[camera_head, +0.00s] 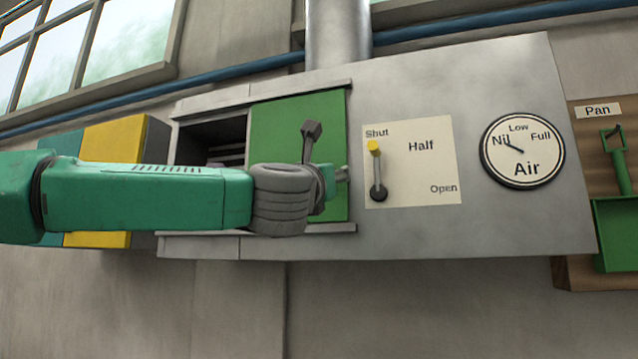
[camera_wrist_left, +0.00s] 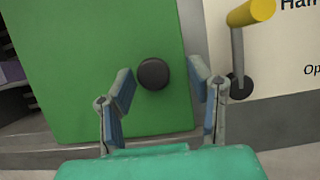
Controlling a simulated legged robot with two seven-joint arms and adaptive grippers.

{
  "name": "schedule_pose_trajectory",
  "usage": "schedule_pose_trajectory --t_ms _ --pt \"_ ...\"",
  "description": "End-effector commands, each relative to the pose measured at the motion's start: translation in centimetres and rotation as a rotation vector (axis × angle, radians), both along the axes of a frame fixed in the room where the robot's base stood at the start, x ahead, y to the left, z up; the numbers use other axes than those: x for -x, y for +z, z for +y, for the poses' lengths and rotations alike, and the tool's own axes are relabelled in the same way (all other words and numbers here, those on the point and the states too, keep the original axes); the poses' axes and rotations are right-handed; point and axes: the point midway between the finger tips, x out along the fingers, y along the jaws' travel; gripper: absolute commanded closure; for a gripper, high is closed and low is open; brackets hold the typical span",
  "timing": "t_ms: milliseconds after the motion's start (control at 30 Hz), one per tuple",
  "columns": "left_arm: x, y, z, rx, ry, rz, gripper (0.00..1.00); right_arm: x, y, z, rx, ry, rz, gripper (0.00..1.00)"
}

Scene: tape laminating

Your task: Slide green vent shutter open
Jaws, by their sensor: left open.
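The green vent shutter (camera_head: 278,118) covers the right part of the vent frame in the head view; a dark slatted opening (camera_head: 212,140) shows left of it. In the left wrist view the shutter (camera_wrist_left: 75,60) fills the left and middle, with a round black knob (camera_wrist_left: 153,74) on it. My left gripper (camera_head: 340,174) is in front of the shutter's right part. In the wrist view its open fingers (camera_wrist_left: 160,84) stand on either side of the knob; I cannot tell whether they touch it. The knob is hidden behind the gripper in the head view. My right gripper is not in view.
A yellow-tipped lever (camera_head: 375,165) points up to "Shut" on a white plate (camera_head: 425,165), close right of the gripper. The air gauge (camera_head: 522,150) reads near "Nil". A green pan (camera_head: 618,225) hangs far right. A yellow and teal box (camera_head: 112,143) stands left, behind my arm.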

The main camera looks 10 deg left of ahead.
Motion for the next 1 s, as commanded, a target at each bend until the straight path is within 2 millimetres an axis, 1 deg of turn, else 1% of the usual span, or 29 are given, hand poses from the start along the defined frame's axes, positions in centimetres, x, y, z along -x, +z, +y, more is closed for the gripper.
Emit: schedule_pose_trajectory --t_ms 300,400,500,600,700,1000 --pt "5.6 -2.5 0.4 -0.001 -0.005 0.002 0.53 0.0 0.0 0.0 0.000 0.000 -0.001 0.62" --pt "7.3 -3.3 0.5 -0.002 -0.004 0.003 0.53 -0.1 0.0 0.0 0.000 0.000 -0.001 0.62" --pt "8.6 -3.9 0.5 -0.001 -0.004 0.004 0.53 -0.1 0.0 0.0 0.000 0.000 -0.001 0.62" --pt "9.4 -4.3 0.6 -0.001 -0.003 0.004 0.53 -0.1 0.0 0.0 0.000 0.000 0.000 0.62" --pt "9.8 -4.4 0.6 -0.001 -0.003 0.004 0.53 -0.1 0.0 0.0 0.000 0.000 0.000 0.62" --pt "9.9 -4.5 0.6 -0.001 -0.003 0.004 0.53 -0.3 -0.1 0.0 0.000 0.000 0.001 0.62"
